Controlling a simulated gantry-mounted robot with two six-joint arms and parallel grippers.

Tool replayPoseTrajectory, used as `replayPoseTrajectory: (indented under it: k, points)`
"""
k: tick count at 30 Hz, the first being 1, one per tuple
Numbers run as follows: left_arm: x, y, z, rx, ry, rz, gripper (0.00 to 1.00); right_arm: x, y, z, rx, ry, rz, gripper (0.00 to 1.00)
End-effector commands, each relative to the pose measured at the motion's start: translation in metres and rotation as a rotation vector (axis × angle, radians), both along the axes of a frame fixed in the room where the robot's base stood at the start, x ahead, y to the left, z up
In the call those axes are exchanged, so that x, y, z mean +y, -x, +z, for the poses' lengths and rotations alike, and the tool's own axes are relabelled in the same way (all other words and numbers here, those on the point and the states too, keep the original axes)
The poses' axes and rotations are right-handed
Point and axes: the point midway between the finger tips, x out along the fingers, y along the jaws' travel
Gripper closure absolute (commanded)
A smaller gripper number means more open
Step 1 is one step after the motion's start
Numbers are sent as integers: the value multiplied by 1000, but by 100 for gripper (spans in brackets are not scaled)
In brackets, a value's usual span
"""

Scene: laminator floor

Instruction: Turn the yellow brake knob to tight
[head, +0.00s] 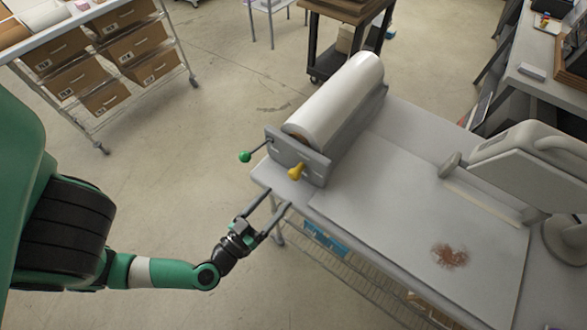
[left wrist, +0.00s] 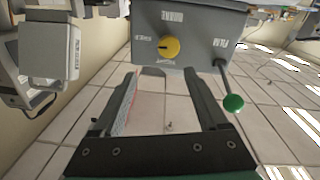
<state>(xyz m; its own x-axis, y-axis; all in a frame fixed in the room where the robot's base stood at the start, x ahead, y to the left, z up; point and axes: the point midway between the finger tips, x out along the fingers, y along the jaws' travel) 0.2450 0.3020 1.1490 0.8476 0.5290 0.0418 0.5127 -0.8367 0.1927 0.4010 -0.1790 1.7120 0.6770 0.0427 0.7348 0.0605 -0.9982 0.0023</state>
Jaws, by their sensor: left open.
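The yellow brake knob (head: 295,172) sits on the front end plate (head: 312,160) of the roll holder, at the table's near left corner. In the wrist view the knob lies just beyond and between the fingertips (left wrist: 166,75). My right gripper is not in view.
A green-ball lever (head: 246,156) juts from the same plate, left of the knob; its ball (left wrist: 233,103) hangs beside one finger in the wrist view. A white roll (head: 337,100) lies behind the plate. The grey table (head: 410,195) extends right. Open floor lies left.

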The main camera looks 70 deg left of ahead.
Motion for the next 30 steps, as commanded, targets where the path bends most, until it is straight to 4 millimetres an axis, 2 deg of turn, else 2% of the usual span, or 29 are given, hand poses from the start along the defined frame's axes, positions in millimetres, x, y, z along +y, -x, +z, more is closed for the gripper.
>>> replayPoseTrajectory:
  k: [1, 4, 14, 22, 30]
  points:
    - [4, 11, -6, 36, -7, 3, 24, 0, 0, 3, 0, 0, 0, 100]
    - [7, 19, -12, 61, -10, 7, 24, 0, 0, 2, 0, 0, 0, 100]
    - [11, 10, -12, 50, -5, 13, 24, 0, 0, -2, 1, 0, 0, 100]
    - [26, -10, -13, 54, -8, 17, 24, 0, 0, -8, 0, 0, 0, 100]
    - [56, -58, -10, 51, -10, 11, 24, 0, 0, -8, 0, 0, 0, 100]
